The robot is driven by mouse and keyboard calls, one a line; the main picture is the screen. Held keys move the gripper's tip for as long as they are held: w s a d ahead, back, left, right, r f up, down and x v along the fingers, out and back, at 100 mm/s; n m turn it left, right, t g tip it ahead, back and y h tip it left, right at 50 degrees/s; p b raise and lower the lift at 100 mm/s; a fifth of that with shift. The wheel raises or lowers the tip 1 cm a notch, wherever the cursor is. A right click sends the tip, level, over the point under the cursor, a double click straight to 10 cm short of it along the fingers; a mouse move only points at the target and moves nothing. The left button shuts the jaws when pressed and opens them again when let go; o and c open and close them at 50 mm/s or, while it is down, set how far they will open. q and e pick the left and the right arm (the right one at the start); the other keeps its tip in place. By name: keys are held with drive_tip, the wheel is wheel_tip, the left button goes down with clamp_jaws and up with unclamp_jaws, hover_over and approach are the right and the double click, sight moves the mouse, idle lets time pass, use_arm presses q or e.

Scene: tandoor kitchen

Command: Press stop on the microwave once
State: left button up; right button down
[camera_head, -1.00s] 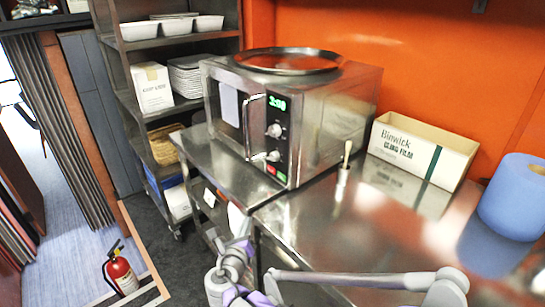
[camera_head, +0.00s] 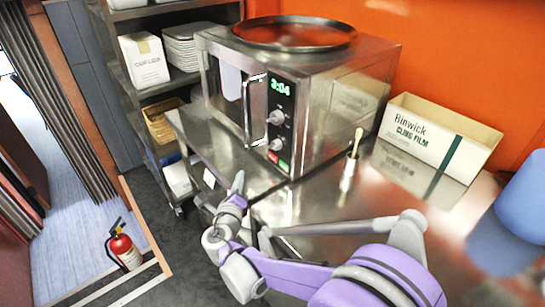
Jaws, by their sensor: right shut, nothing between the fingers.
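The steel microwave (camera_head: 345,95) stands on the steel counter, with its handled door on the left and a control panel (camera_head: 279,125) on the right of its front. The panel has a lit green display, two round knobs, and at the bottom a red button (camera_head: 272,157) beside a green button (camera_head: 284,165). Their labels are too small to read. My right gripper (camera_head: 239,179) is shut and empty, in front of the microwave and below and left of the buttons, apart from them. My left gripper is out of view.
A pan (camera_head: 294,32) lies on top of the microwave. A small pot with a brush (camera_head: 350,168), a cling film box (camera_head: 440,138) and a blue roll (camera_head: 525,205) stand on the counter to the right. A fire extinguisher (camera_head: 123,248) stands on the floor at left.

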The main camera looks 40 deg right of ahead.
drive_tip(key=shift+d, duration=0.1)
approach(269, 156)
drive_tip(key=w, duration=0.2)
drive_tip(key=w+d, duration=0.1)
drive_tip(key=w, duration=0.1)
drive_tip(key=shift+w+d+f, duration=0.15)
drive_tip(key=shift+d+f, duration=0.05)
drive_tip(key=shift+d, duration=0.65)
idle(1.4)
drive_tip(key=shift+w+d, duration=0.1)
drive_tip(key=shift+d, duration=0.55)
idle(0.8)
drive_tip(key=shift+a, duration=0.8)
